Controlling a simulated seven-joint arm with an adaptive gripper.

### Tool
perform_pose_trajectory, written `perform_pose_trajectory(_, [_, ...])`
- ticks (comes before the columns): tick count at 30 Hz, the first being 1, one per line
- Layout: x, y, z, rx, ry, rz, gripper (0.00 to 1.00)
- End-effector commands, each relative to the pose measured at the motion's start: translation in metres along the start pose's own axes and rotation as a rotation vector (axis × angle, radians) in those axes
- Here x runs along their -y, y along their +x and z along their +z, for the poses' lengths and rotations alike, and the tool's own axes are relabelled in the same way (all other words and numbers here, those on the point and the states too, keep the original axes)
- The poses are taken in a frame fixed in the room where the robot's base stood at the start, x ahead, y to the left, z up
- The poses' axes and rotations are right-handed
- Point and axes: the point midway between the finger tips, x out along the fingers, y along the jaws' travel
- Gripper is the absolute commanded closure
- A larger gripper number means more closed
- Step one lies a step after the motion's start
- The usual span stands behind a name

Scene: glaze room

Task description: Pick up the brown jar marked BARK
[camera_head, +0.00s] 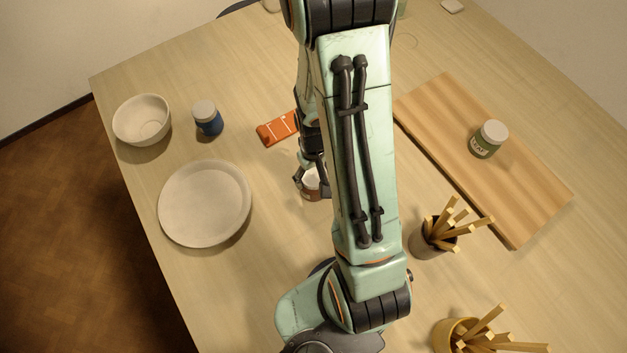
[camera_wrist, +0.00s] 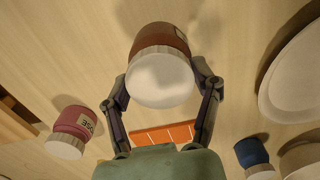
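The brown jar (camera_head: 311,182) has a pale lid and stands near the middle of the table, partly hidden by my arm. In the head view my gripper (camera_head: 312,180) is also around the jar. I cannot tell whether the jar is clear of the table.
A rose-coloured jar (camera_wrist: 72,124) stands left in the wrist view. An orange flat item (camera_head: 277,128), blue jar (camera_head: 208,122), bowl (camera_head: 142,117) and plate (camera_head: 204,203) lie left. A green jar (camera_head: 486,146) stands on a board (camera_head: 520,200). Stick-filled pots (camera_head: 424,240) stand lower right.

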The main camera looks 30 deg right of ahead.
Motion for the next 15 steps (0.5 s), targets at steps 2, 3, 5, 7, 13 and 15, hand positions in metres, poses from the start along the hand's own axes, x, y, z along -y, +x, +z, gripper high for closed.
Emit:
perform_pose_trajectory(2, [0.0000,-0.0001,0.0000,0.000,0.000,0.000,0.76])
perform_pose_trajectory(3, [0.0000,0.0000,0.0000,0.000,0.000,0.000,0.81])
perform_pose_trajectory(5, [0.0000,0.0000,0.0000,0.000,0.000,0.000,0.81])
perform_pose_trajectory(7, [-0.0001,0.0000,-0.0001,0.000,0.000,0.000,0.81])
perform_pose_trajectory(13, [-0.0001,-0.0003,-0.0001,0.000,0.000,0.000,0.82])
perform_pose_trajectory(15, [-0.0002,-0.0026,-0.0004,-0.002,0.000,0.001,0.82])
